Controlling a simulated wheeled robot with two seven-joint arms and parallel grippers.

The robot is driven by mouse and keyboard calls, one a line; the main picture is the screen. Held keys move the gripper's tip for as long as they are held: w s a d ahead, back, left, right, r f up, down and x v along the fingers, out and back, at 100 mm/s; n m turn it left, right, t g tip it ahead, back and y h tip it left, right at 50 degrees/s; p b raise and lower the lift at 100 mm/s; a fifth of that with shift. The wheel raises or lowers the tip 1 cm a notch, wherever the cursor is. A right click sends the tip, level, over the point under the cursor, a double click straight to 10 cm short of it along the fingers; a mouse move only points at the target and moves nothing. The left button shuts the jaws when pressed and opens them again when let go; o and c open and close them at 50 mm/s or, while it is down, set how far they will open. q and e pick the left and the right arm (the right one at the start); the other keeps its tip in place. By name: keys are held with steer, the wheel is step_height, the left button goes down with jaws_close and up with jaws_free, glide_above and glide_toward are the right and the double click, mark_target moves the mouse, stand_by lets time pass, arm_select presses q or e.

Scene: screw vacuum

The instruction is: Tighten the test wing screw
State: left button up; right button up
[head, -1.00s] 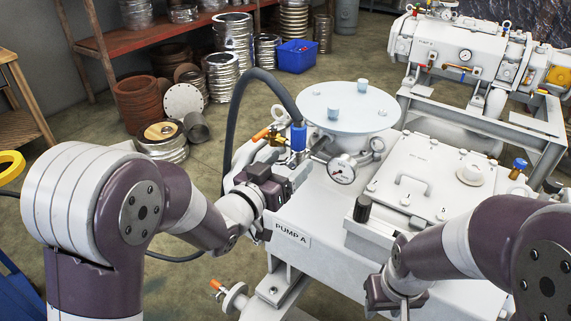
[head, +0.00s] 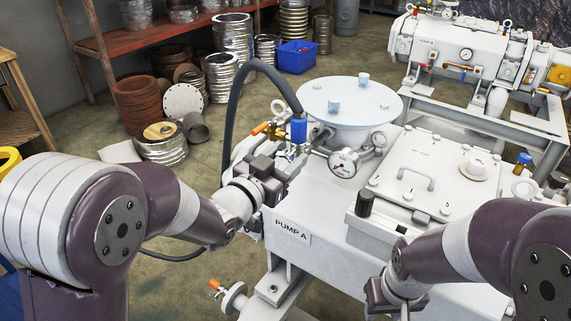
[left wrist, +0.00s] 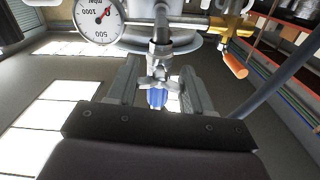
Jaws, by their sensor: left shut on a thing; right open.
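The test wing screw (left wrist: 156,78) is a silver winged piece between my left fingers in the left wrist view, with a blue part (left wrist: 157,98) at its lower end in the picture. My left gripper (left wrist: 160,84) is shut on the wing screw. In the head view my left gripper (head: 285,166) is at the valve fittings on the left side of Pump A (head: 292,231), just below the blue hose fitting (head: 298,130); it hides the screw there. My right gripper (head: 386,300) is open near the bottom edge, in front of the pump, its fingertips partly cut off.
A dial gauge (head: 344,163) stands just right of my left gripper. A dark hose (head: 234,100) arches down to the blue fitting. A round white lid (head: 350,100) and a hatch with a handle (head: 416,178) top the pump. A second pump unit (head: 445,50) stands behind.

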arm_select(q)
steer(key=shift+f+m+b, duration=0.1)
steer(key=shift+m+b, duration=1.75)
steer(key=shift+m, duration=0.25)
steer(key=o, duration=1.1)
steer(key=shift+c, duration=0.2)
steer(key=p+v, duration=0.1)
steer(key=v, duration=1.1)
steer(key=shift+s+a, duration=0.2)
steer(key=shift+s, duration=0.1)
